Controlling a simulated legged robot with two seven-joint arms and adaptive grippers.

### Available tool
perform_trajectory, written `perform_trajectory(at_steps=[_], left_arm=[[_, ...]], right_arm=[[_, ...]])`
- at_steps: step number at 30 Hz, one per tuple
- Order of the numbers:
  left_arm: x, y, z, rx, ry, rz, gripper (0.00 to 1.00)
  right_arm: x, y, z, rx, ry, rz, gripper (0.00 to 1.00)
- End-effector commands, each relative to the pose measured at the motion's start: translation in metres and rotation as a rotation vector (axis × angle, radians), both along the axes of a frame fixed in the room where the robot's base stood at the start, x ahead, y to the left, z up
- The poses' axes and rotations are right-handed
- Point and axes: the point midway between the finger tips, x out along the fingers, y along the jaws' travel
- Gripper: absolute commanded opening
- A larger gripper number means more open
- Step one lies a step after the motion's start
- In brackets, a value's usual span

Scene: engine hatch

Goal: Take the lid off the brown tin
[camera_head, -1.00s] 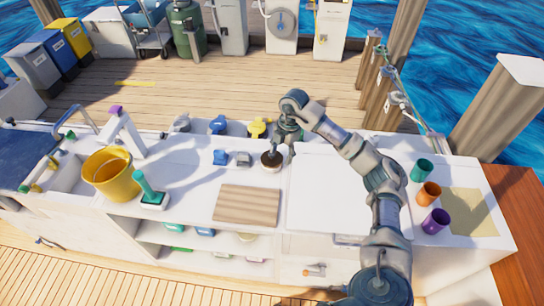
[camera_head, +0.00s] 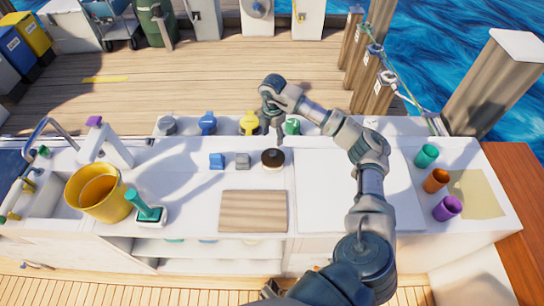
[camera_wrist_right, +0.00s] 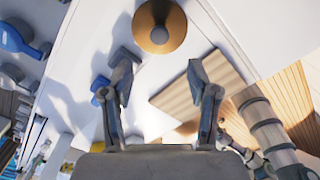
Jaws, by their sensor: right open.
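The brown tin (camera_head: 272,158) is a small round thing with a dark top and stands on the white counter. My right gripper (camera_head: 274,140) hangs fingers down just behind and above the tin in the head view. In the right wrist view its two fingers (camera_wrist_right: 160,68) are wide apart with nothing between them, and the tin lies beyond the fingertips. My left gripper cannot be made out.
Blue and grey blocks (camera_head: 217,160) stand left of the tin. A wooden board (camera_head: 253,211) lies in front of it. A yellow bucket (camera_head: 82,207) and green-handled scrubber (camera_head: 142,206) are farther left. Several cups (camera_head: 436,181) stand at right. The counter's middle right is clear.

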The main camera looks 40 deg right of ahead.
Motion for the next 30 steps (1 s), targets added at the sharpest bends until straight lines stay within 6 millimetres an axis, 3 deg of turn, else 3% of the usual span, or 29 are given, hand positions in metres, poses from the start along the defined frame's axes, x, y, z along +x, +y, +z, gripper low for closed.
perform_trajectory(at_steps=[1,6,13,21,30], left_arm=[[0.004,0.000,0.002,-0.001,-0.007,0.001,0.40],[0.019,0.007,0.011,0.007,-0.027,0.006,0.40],[0.024,0.011,0.015,0.013,-0.031,0.007,0.40],[0.025,0.005,0.018,0.006,-0.034,0.005,0.40],[0.026,0.004,0.021,0.005,-0.033,0.005,0.40]], right_arm=[[-0.001,-0.001,-0.014,0.001,0.005,0.000,0.59],[0.000,-0.004,-0.046,0.004,0.002,-0.002,0.59],[0.000,-0.004,-0.064,0.004,0.002,-0.001,0.59],[0.001,-0.002,-0.103,0.002,0.002,-0.001,0.59],[0.001,-0.003,-0.109,0.002,0.000,0.000,0.59]])
